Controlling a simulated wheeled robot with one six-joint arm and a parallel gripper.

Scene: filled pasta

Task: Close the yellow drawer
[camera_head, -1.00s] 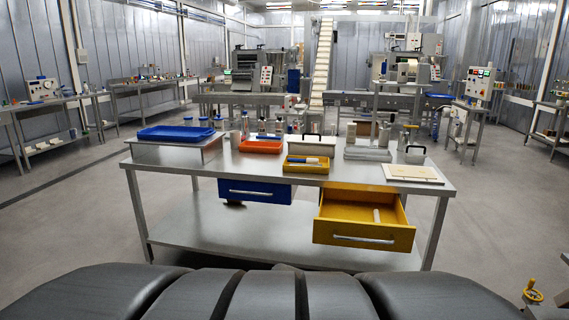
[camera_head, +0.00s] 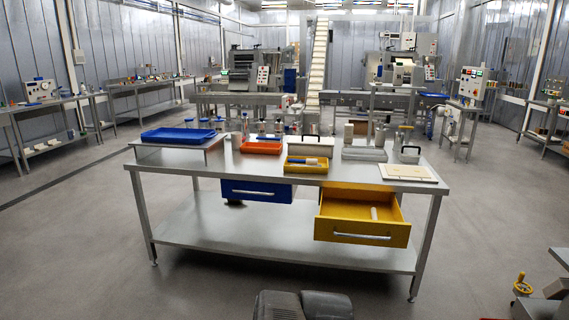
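The yellow drawer (camera_head: 361,227) stands pulled open at the right side under the steel table's top. It has a silver bar handle (camera_head: 361,237) on its front. A small pale cylinder (camera_head: 374,213) lies inside it. A blue drawer (camera_head: 255,191) to its left sits nearly flush under the top. My gripper is not in view; only a dark part of my own body shows at the bottom middle, well in front of the table.
The steel table (camera_head: 165,189) carries a blue tray (camera_head: 178,135), an orange tray (camera_head: 261,147), a yellow tray (camera_head: 306,168) and a pale board (camera_head: 407,173). Its lower shelf (camera_head: 230,233) is bare. A yellow handwheel (camera_head: 522,284) stands at the lower right. The floor before the table is clear.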

